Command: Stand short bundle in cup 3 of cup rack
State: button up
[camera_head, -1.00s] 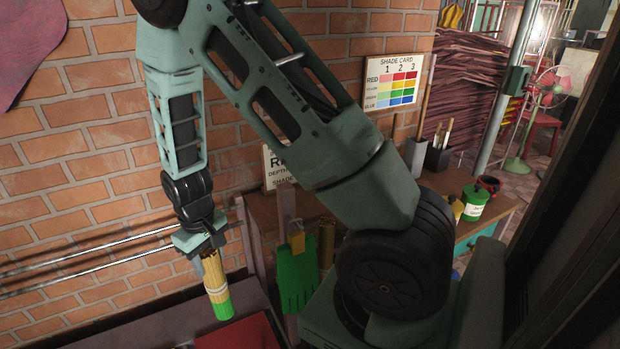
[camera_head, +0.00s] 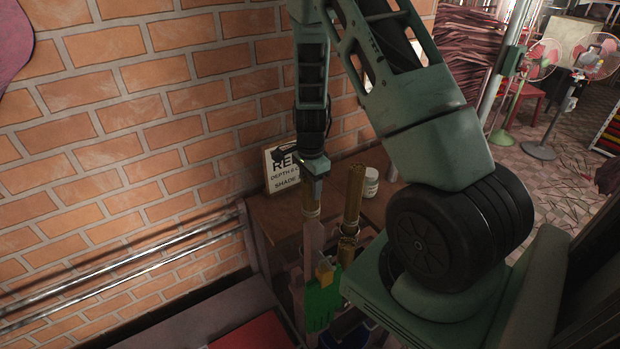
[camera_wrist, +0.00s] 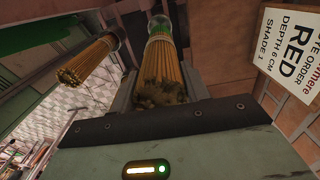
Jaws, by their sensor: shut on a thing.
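My gripper (camera_head: 313,172) hangs over the far bench and is shut on a bundle of tan sticks (camera_head: 311,200). In the wrist view this bundle (camera_wrist: 163,65) sits between the fingers (camera_wrist: 160,88), its stick ends toward the camera and a greenish, shiny part at its far end. Another tan bundle (camera_head: 354,188) stands upright just to the right in the head view; it shows left of the held one in the wrist view (camera_wrist: 88,60). No cup rack or cup number can be made out clearly; the lower end of the held bundle is hard to see.
A sign reading RED (camera_head: 284,167) leans at the wall behind my gripper. A white jar (camera_head: 371,180) stands on the wooden bench (camera_head: 268,215). A green piece with a yellow block (camera_head: 322,298) is in front. Metal rails (camera_head: 120,268) run along the brick wall.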

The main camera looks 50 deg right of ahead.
aim_at(310, 217)
jog(key=shift+f+b, duration=5.25)
jog(key=shift+f, duration=1.45)
jog(key=o, duration=1.5)
jog(key=shift+r, duration=0.1)
notch_tip(310, 217, up, 17)
jog(key=shift+r+b, duration=0.15)
jog(key=shift+b, duration=0.25)
